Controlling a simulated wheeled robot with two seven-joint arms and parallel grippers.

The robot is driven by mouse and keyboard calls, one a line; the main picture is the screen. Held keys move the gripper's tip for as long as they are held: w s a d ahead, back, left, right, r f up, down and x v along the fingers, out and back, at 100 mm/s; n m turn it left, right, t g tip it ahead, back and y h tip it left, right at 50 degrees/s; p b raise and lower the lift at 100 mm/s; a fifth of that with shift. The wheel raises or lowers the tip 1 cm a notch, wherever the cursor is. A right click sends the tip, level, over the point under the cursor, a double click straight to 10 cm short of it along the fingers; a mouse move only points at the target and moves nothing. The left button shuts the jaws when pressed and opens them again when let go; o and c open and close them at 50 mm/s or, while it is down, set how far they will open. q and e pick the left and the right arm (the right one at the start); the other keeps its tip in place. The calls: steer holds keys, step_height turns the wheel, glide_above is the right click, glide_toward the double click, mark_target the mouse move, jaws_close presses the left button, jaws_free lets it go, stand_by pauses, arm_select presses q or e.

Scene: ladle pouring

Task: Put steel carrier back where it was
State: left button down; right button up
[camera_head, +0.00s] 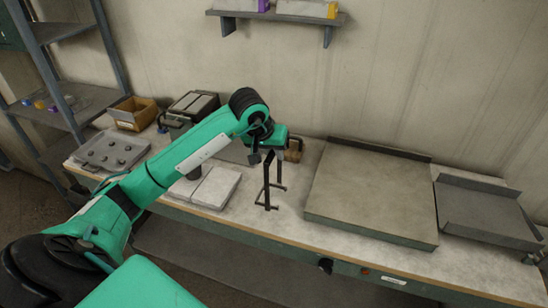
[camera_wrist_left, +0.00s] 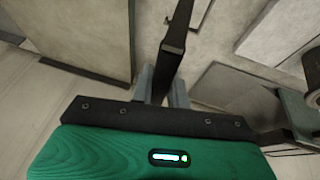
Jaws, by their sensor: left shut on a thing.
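The steel carrier (camera_head: 267,186), a dark thin-legged frame, hangs below my left gripper (camera_head: 270,150) over the middle of the workbench. In the left wrist view the carrier (camera_wrist_left: 177,45) is a dark bar running up from between the two grey fingers of my left gripper (camera_wrist_left: 162,86), which is shut on it. The carrier's feet look close to the bench top; I cannot tell whether they touch it. My right gripper is not in view.
The workbench (camera_head: 285,215) carries a large raised grey slab (camera_head: 370,195) right of the carrier and a smaller grey tray (camera_head: 487,212) beyond. Left are pale flat blocks (camera_head: 215,187), a grey tray with round pieces (camera_head: 90,152) and a cardboard box (camera_head: 135,113). A wall shelf (camera_head: 285,17) hangs above.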

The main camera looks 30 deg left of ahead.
arm_select(q)
step_height(320, 180, down, 2)
steer(key=shift+f, duration=0.2)
steer(key=shift+f, duration=0.1)
steer(key=c, duration=1.4)
jaws_free()
steer(key=shift+o, duration=0.2)
